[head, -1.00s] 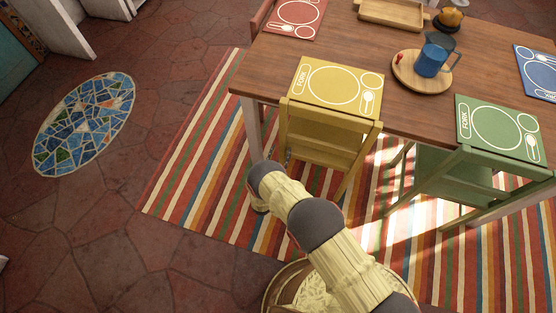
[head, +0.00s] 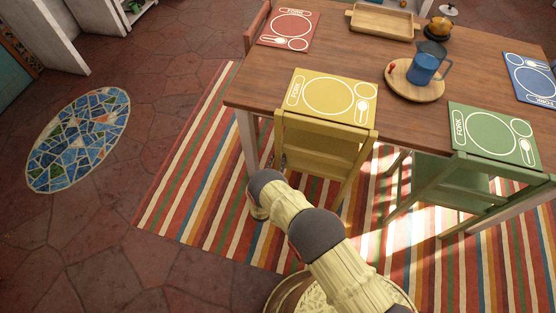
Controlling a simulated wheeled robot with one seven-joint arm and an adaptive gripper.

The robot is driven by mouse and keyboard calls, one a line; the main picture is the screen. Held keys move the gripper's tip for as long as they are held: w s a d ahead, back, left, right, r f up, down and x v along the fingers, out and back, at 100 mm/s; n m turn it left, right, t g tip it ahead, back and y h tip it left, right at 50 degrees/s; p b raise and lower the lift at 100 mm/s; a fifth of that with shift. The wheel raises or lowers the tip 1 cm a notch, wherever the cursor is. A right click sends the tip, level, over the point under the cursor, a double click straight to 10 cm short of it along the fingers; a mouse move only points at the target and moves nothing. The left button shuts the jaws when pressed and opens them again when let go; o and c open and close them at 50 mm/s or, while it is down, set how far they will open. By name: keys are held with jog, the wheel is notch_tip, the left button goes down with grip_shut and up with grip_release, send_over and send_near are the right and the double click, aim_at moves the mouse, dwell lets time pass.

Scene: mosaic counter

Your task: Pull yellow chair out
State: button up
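The yellow chair (head: 318,143) stands at the near long side of the wooden table (head: 262,87), its back towards me. Its backrest is close against the table edge, just below the yellow placemat (head: 332,97), and its seat is under the table. My arm reaches up from the bottom right, and its far end is beside the chair's lower left side. My gripper is almost wholly hidden behind my arm. A small dark piece by the chair's left post may be part of it. I cannot tell whether it touches the chair or how its fingers stand.
A green chair (head: 455,178) stands close on the right. A striped rug (head: 200,190) lies under the table and chairs. A blue pitcher (head: 423,70) stands on a round board (head: 402,83). Stone floor with an oval mosaic (head: 78,140) is open on the left.

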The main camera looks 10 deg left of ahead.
grip_shut()
dwell(0.7)
